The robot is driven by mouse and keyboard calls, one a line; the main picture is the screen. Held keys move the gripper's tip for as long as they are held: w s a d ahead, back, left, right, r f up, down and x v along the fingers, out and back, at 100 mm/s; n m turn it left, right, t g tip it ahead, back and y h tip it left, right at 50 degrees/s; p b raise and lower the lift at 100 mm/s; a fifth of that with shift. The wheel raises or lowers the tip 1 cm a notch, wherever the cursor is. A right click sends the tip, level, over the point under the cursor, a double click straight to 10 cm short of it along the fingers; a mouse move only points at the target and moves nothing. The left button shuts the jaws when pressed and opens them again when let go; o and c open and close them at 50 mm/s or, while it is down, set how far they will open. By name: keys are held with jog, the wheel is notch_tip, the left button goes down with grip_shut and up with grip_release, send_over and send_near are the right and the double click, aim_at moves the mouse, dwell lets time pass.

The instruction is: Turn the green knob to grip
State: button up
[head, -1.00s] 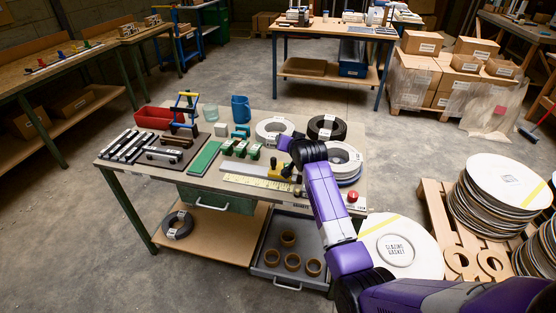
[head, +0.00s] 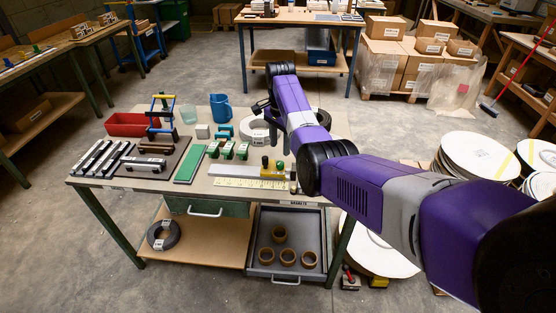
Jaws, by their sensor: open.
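I cannot tell for certain which green part the task names. My gripper (head: 263,108) is above the back right of the bench, near the white ring, apart from the green parts. It is open and seems empty; its fingertips are small and dark.
A blue jug (head: 220,107), a red bin (head: 131,124) and a white ring (head: 254,128) stand toward the back of the bench. My arm hides the bench's right end.

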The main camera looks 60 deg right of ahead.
aim_at(280, 162)
notch_tip(280, 162, down, 7)
jog(key=shift+f, duration=0.2)
dwell(0.3)
grip_shut()
